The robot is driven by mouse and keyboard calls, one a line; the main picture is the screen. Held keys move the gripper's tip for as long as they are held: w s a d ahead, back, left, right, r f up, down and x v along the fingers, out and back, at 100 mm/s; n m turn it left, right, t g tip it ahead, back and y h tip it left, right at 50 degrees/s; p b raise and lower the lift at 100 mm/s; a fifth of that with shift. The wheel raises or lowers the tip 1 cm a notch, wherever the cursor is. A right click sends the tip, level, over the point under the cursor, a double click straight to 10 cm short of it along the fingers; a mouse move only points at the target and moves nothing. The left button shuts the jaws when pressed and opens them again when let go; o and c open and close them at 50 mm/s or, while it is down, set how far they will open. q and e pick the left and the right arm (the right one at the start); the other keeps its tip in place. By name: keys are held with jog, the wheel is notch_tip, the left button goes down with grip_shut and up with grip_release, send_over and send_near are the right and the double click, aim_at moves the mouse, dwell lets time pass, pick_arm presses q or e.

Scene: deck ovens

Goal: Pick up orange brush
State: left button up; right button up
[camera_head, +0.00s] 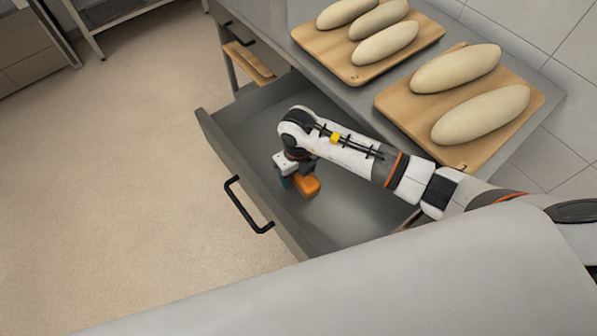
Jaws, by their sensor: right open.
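The orange brush (307,186) lies inside the open grey drawer (228,157), near the drawer's middle. My right arm reaches in from the right over the drawer. My right gripper (291,181) points down at the brush's left end and is open. The gripper and wrist hide part of the brush, and I cannot tell whether the fingers touch it. A small teal-blue part shows beside the gripper; I cannot tell what it belongs to. My left gripper is not in view.
The drawer has a black handle (246,208) on its front. Above it, a metal counter (362,98) holds two wooden boards (432,35) (391,103) with several pale dough loaves. A second, wooden-edged drawer (247,62) is at the back left. The floor at left is clear.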

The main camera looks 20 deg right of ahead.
jog(key=c, duration=1.1)
jog(key=shift+r, duration=0.1)
notch_tip(320, 180, up, 10)
jog(key=shift+f+b, duration=0.1)
jog(key=shift+b, duration=0.2)
